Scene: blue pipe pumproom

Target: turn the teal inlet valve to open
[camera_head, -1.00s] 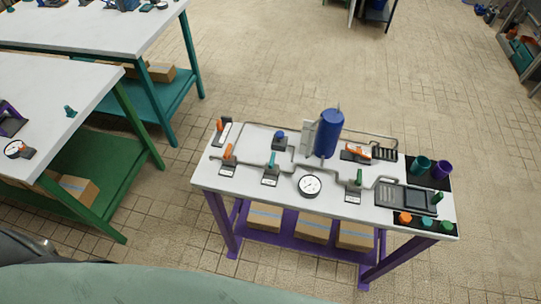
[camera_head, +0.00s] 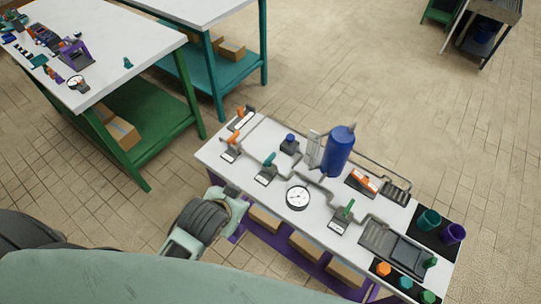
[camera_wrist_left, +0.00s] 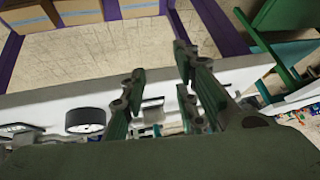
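The teal inlet valve (camera_head: 268,164) stands on the front part of the white-topped purple bench, between the orange-handled valve and the gauge. Its teal handle is tilted over a grey body with a white label. My left gripper (camera_head: 228,191) is at the bench's front edge, in front of the teal valve and apart from it. In the left wrist view its two green fingers (camera_wrist_left: 157,76) are spread with nothing held between them. My right gripper is not in view.
Around it are an orange-handled valve (camera_head: 231,144), a round gauge (camera_head: 298,197), a green-handled valve (camera_head: 342,215) and a blue tank (camera_head: 338,150), joined by grey pipes. Cups stand at the right end. A green bench (camera_head: 128,125) is at the left; floor lies between.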

